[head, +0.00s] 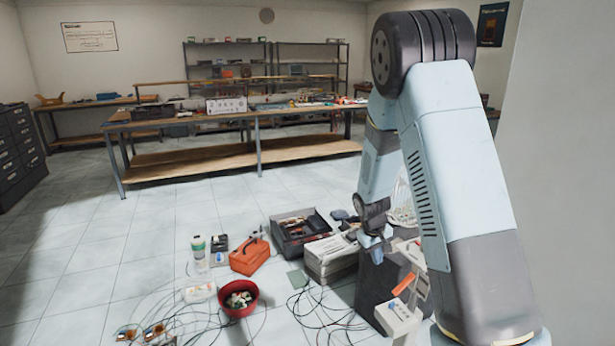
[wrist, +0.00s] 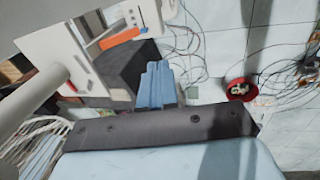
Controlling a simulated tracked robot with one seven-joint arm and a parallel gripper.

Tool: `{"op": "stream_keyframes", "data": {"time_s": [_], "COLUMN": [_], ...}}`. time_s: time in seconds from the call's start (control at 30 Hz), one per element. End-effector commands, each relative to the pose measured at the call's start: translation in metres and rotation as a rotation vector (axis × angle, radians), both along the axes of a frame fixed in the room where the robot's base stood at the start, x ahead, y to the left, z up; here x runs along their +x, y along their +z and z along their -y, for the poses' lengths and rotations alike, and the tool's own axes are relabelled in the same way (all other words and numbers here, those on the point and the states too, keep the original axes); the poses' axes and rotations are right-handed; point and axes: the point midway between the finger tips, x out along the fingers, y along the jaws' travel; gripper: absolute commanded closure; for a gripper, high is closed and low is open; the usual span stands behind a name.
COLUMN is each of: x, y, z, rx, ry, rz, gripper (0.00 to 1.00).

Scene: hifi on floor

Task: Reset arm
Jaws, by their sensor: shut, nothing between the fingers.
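My arm rises at the right of the head view and bends down behind its own upper link. My gripper (wrist: 157,84) shows in the wrist view as pale blue fingers held together, with nothing between them. In the head view, part of the wrist end hangs above a dark grey box (head: 372,290), just right of the stacked pale cases (head: 331,257). I cannot tell whether it touches anything there. My arm hides part of what stands behind it.
A white device with an orange part (head: 400,310) stands by the dark box. A red bowl (head: 252,309), an orange case (head: 249,257), an open dark toolbox (head: 290,243) and loose cables (head: 325,318) lie on the floor. A workbench (head: 200,118) stands behind.

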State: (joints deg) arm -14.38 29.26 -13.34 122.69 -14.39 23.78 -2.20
Motion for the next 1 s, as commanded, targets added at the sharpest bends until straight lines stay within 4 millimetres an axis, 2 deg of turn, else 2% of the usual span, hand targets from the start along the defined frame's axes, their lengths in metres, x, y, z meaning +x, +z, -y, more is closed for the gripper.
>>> {"op": "stream_keyframes", "data": {"time_s": [0.03, 0.1, 0.5, 0.8, 1.0], "x": [-0.003, -0.009, -0.058, -0.109, -0.147], "y": [0.017, 0.038, 0.146, 0.214, 0.251], "z": [0.000, 0.000, 0.001, 0.001, 0.000], "rx": [0.012, 0.029, 0.114, 0.171, 0.205], "ry": [-0.013, -0.030, -0.114, -0.160, -0.185], "rz": [0.016, 0.033, 0.122, 0.191, 0.236], "gripper": [1.00, 1.00, 1.00, 1.00, 1.00]}}
